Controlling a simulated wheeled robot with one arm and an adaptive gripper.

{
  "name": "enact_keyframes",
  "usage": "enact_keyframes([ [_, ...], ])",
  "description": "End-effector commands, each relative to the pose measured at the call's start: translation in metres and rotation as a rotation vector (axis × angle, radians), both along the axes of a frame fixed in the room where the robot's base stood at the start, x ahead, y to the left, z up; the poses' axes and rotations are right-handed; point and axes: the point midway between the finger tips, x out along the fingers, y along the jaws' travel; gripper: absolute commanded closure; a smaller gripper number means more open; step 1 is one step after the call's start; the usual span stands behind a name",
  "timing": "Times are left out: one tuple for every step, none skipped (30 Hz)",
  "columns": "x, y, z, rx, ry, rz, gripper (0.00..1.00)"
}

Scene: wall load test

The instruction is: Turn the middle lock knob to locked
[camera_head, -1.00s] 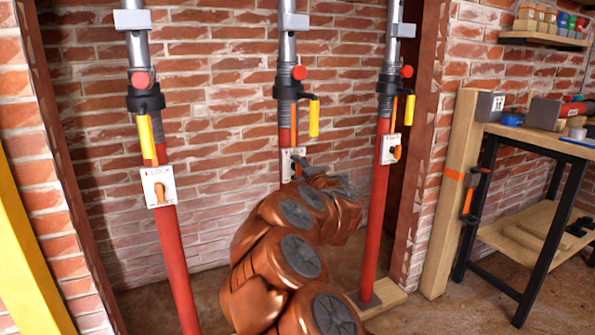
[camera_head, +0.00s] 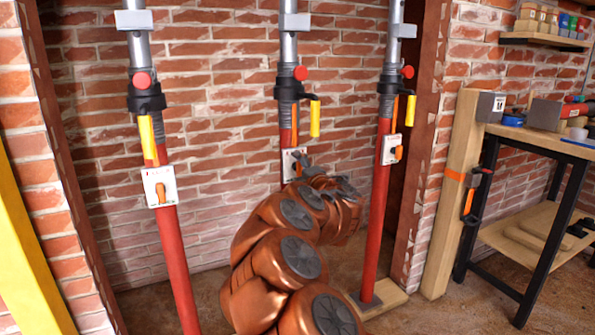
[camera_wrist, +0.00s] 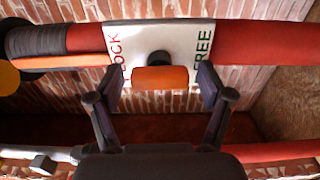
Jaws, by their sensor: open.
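The middle lock knob (camera_wrist: 160,78) is an orange bar on a dark round hub, set on a white plate (camera_wrist: 180,38) on the middle red post (camera_wrist: 255,42). The wrist view shows LOCK at the plate's left and FREE at its right. The bar lies lengthwise along the post, between the two words. My gripper (camera_wrist: 161,88) is open, with one dark fingertip near each end of the bar; I cannot tell whether they touch it. In the head view my gripper (camera_head: 306,166) is at the middle plate (camera_head: 288,164) and hides the knob.
Left post (camera_head: 175,250) and right post (camera_head: 376,215) carry similar plates with orange knobs. A yellow handle (camera_head: 315,118) hangs above the middle plate. A brick wall (camera_head: 225,130) stands behind. A workbench (camera_head: 545,135) is at the right.

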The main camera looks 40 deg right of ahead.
Motion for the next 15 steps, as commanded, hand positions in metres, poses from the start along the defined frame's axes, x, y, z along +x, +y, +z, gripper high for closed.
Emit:
enact_keyframes([
  [-0.001, 0.0, 0.0, 0.0, 0.0, 0.0, 0.21],
  [-0.001, 0.0, 0.0, 0.0, 0.0, 0.0, 0.21],
  [-0.002, 0.001, 0.0, 0.0, 0.0, 0.0, 0.21],
  [-0.004, 0.001, 0.0, 0.0, 0.0, 0.0, 0.21],
  [-0.005, 0.002, 0.0, 0.0, 0.001, -0.001, 0.21],
  [-0.008, 0.002, 0.0, 0.0, 0.001, -0.001, 0.21],
  [-0.011, 0.003, -0.001, 0.002, 0.002, -0.001, 0.21],
  [-0.014, 0.004, -0.001, 0.002, 0.002, -0.002, 0.21],
  [-0.019, 0.005, -0.001, 0.001, 0.002, -0.003, 0.21],
  [-0.022, 0.006, -0.001, 0.001, 0.002, -0.004, 0.21],
  [-0.025, 0.008, 0.0, 0.001, 0.002, -0.004, 0.21],
  [-0.03, 0.01, 0.0, -0.001, 0.001, -0.003, 0.21],
  [-0.034, 0.012, 0.001, -0.001, 0.0, -0.003, 0.21],
  [-0.039, 0.013, 0.0, -0.001, 0.001, -0.002, 0.21],
  [-0.044, 0.015, 0.0, -0.001, 0.001, -0.002, 0.21],
])
